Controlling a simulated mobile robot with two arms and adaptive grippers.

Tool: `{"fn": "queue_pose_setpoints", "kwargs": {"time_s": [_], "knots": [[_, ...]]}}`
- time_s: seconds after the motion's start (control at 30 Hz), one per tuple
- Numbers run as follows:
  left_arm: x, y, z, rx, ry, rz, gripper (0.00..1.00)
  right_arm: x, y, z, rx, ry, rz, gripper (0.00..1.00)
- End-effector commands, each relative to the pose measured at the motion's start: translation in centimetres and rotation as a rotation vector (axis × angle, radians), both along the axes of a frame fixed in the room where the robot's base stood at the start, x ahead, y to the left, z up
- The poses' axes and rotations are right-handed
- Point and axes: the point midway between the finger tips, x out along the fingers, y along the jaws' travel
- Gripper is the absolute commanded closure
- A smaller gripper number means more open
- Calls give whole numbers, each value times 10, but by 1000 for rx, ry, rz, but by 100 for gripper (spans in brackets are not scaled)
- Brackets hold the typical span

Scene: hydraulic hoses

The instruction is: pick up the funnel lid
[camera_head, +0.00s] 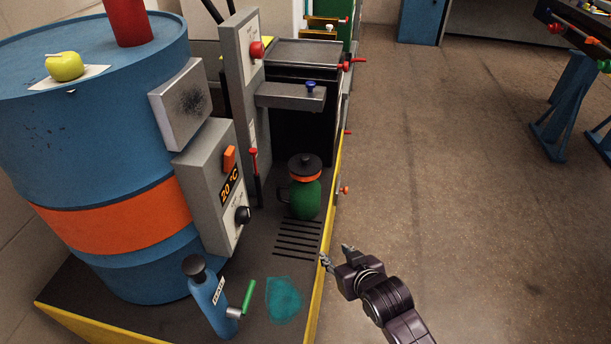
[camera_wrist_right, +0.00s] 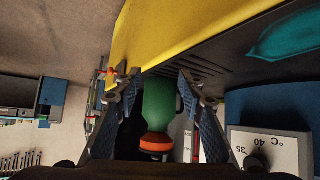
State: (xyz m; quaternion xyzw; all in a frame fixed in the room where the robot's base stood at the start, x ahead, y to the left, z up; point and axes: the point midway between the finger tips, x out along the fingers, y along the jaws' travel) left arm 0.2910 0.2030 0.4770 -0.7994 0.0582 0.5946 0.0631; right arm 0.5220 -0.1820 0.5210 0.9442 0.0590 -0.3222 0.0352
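A dark round lid with a small knob (camera_head: 305,163), which looks like the funnel lid, sits on top of a green jug (camera_head: 304,198) with an orange collar (camera_head: 304,177). The jug stands upright on the dark bench top. My right gripper (camera_head: 336,254) is to the right of and nearer than the jug, by the bench's yellow edge, and apart from it. In the right wrist view the gripper (camera_wrist_right: 160,76) is open and empty, with the green jug (camera_wrist_right: 159,100) showing between its fingers. The lid is mostly hidden there below the orange collar (camera_wrist_right: 156,142). My left gripper is not in view.
A blue drum (camera_head: 90,170) with an orange band and a grey control box (camera_head: 210,185) stand left of the jug. A grey ledge (camera_head: 290,96) juts out behind and above it. A blue bottle (camera_head: 210,300) and a teal puddle (camera_head: 284,300) are in front. The floor at right is open.

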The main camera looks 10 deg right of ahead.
Motion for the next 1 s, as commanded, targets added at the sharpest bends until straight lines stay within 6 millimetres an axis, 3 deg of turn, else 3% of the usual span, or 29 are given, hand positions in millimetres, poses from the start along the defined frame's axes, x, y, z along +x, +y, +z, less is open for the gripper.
{"fn": "queue_pose_setpoints", "kwargs": {"time_s": [0.03,0.1,0.2,0.3,0.4,0.77,0.97,1.0], "knots": [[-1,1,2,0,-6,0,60,35,3,21,17,-109,5,64],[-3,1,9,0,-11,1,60,71,8,54,44,-245,15,64],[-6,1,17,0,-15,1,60,108,15,97,81,-403,33,64],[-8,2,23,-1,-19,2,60,129,20,129,105,-513,50,64],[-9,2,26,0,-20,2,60,139,22,148,121,-575,61,64],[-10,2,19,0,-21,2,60,172,29,153,128,-601,65,64],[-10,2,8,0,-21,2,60,201,32,153,128,-601,65,64],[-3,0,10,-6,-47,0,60,204,33,152,128,-599,65,64]]}}
